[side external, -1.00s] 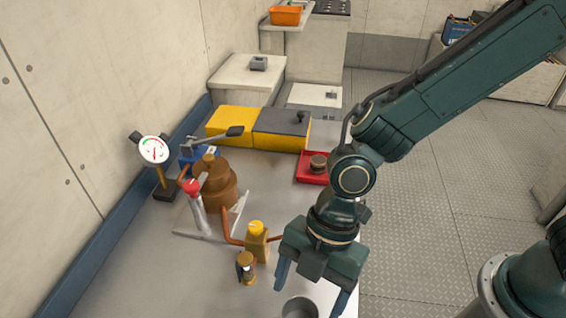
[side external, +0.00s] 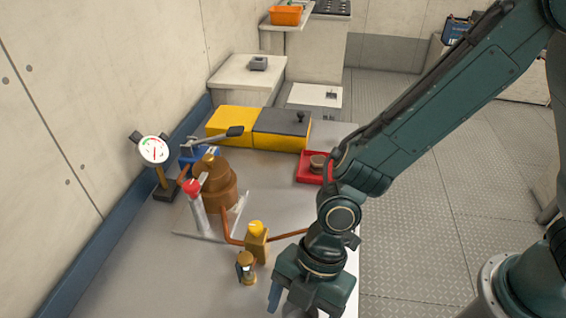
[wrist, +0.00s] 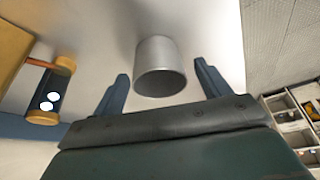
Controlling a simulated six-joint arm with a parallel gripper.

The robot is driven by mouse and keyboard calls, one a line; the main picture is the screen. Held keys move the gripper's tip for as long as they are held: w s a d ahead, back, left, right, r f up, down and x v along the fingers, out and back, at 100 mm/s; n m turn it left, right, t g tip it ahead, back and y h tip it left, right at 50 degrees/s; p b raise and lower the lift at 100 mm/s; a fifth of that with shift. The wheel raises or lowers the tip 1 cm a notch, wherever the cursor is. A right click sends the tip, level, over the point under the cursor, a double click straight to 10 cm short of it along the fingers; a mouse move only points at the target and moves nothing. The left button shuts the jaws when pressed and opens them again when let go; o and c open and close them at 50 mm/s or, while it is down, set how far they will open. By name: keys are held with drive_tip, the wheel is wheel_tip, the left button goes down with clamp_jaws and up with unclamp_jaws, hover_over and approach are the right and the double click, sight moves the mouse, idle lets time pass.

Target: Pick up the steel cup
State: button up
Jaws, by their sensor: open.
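The steel cup (wrist: 160,68) is a plain silver cylinder in the wrist view, standing on the grey tabletop (wrist: 95,28). My gripper (wrist: 158,85) is open, with one blue finger to each side of the cup. Gaps show between the cup and both fingers, and I see no contact. In the side view my gripper (side external: 298,303) is low over the near end of the table. There the gripper hides nearly all of the cup, and the fingertips are partly cut off by the frame's bottom edge.
A small brass-capped hourglass-like piece (side external: 246,268) stands just left of my gripper. Behind it are a brass valve block (side external: 256,243) with copper pipes and a copper pot (side external: 215,190). A red tray (side external: 308,170) sits at the table's right edge.

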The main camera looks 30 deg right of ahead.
drive_tip(key=shift+c, duration=0.5)
drive_tip(key=c, duration=1)
drive_tip(key=shift+r, duration=0.1)
wheel_tip(320, 180, up, 20)
drive_tip(key=shift+f, duration=0.1)
idle(0.4)
